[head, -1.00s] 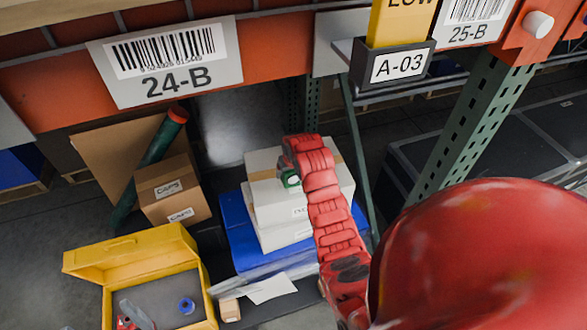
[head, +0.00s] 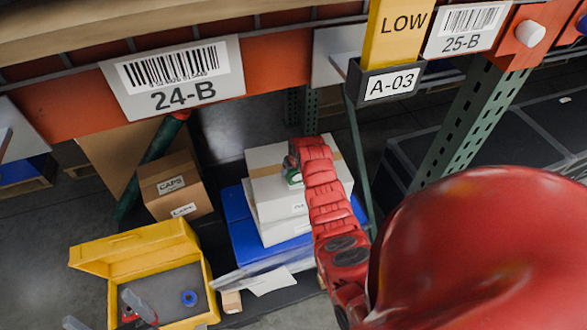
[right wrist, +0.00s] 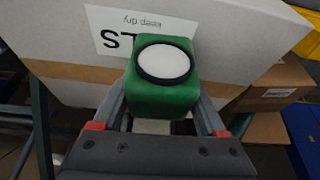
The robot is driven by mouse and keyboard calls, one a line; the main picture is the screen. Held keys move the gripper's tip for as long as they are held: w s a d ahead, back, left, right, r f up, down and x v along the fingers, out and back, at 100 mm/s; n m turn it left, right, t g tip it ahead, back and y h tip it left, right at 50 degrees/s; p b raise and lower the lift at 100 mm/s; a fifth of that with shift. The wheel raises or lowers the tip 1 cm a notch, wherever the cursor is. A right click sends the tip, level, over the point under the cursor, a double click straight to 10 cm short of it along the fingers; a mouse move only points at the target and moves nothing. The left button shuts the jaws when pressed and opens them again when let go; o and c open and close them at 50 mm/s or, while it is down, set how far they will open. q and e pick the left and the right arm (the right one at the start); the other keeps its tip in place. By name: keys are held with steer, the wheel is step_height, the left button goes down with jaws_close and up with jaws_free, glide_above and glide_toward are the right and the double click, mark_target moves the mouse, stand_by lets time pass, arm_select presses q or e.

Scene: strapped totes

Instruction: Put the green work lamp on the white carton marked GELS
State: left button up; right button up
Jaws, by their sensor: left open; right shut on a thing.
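The green work lamp (right wrist: 162,95), with a round white face in a black ring, is between the fingers of my right gripper (right wrist: 160,88), which is shut on it. In the head view a bit of the lamp (head: 294,178) shows beside my red right arm, over the white carton (head: 263,158). In the right wrist view the carton (right wrist: 225,38) fills the background; its upside-down label is partly covered by the lamp, with "LS" readable. I cannot tell whether lamp and carton touch. My left gripper (head: 106,313) is open at the lower left, by the yellow box.
The carton is stacked on another white box (head: 285,232) and a blue tote (head: 240,228). Brown CAPS boxes (head: 175,188) and a dark green tube (head: 150,165) stand left. The open yellow box (head: 135,245) holds a blue ring (head: 189,298). An orange shelf beam (head: 275,65) crosses above.

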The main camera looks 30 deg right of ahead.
steer(key=shift+f, duration=0.15)
steer(key=o, duration=1.5)
